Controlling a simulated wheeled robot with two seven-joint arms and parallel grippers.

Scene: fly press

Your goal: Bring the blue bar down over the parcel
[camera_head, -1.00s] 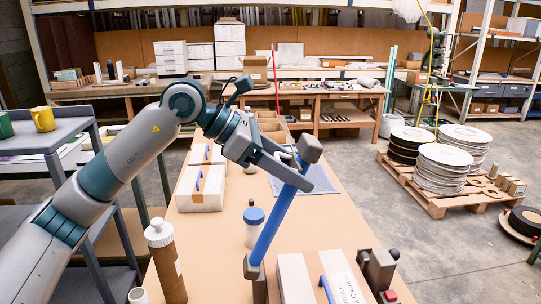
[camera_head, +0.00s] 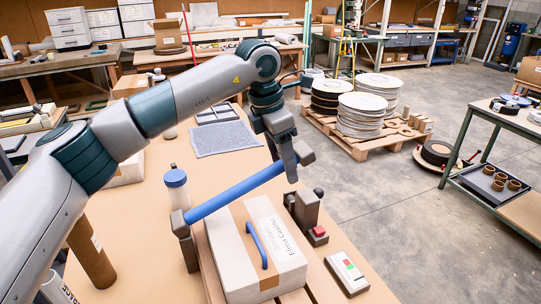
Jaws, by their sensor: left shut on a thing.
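The blue bar (camera_head: 235,191) slopes up from a grey hinge post (camera_head: 187,243) at the parcel's left side to a grey end block (camera_head: 303,154). The white parcel (camera_head: 278,248) with a brown tape band and a blue handle lies below and in front of it. The bar's right end is above the grey catch post (camera_head: 305,208) on the parcel's right, apart from it. My left gripper (camera_head: 289,164) is shut on the bar near its end block; its fingers partly hide that end. My right gripper is out of view.
A grey mat (camera_head: 222,138) lies behind on clear bench.

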